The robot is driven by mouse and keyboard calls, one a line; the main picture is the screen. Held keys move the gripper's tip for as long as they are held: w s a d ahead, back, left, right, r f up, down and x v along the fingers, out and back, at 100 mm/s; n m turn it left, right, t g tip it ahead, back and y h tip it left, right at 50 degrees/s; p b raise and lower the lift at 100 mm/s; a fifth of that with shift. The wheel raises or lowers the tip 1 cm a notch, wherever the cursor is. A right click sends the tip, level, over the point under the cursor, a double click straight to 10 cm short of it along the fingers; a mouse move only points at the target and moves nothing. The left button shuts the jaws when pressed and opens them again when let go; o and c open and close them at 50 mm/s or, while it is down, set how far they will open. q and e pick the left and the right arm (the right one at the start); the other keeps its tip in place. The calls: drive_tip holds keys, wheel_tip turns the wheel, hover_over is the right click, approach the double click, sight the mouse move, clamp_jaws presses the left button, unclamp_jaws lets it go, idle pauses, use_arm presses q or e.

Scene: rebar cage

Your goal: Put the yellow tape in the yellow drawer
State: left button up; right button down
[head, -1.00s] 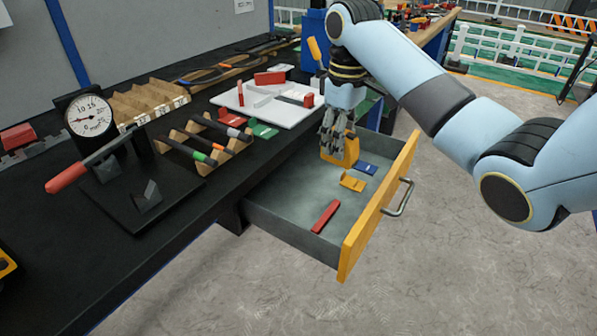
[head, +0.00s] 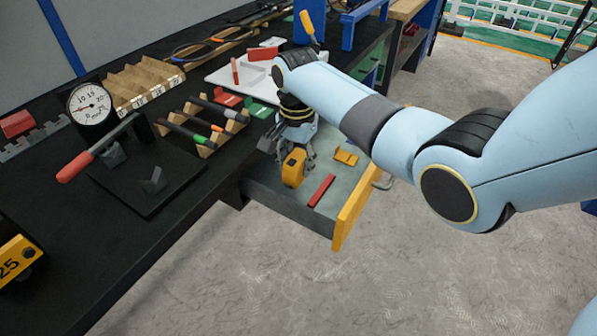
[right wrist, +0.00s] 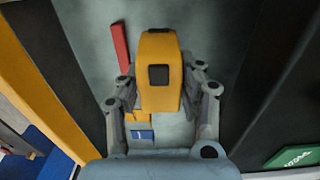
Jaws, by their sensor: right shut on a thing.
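My right gripper (head: 295,155) is shut on the yellow tape (head: 294,168), a boxy yellow case with a dark square on it. The right wrist view shows the tape (right wrist: 159,60) between the two fingers. It is in or over the open yellow drawer (head: 352,214), left of the red piece (head: 321,190). Whether the tape touches the grey drawer floor, I cannot tell. The drawer's yellow front also shows at the left of the right wrist view (right wrist: 48,75). My left gripper is not in view.
A small yellow piece (head: 346,157) lies in the drawer, and a blue piece (right wrist: 142,134) shows in the right wrist view. The black bench holds a dial gauge (head: 90,104), a wooden rack (head: 206,147) and a white tray (head: 262,86). Open floor lies in front.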

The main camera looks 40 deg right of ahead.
sight(297, 156)
drive_tip(key=shift+f+b, duration=0.4)
drive_tip(key=shift+f, duration=1.5)
drive_tip(key=shift+f, duration=0.15)
drive_tip(key=c, duration=0.8)
unclamp_jaws()
drive_tip(key=shift+c, duration=0.2)
wheel_tip(297, 156, up, 12)
drive_tip(key=shift+r+p, duration=0.15)
drive_tip(key=shift+p, duration=0.95)
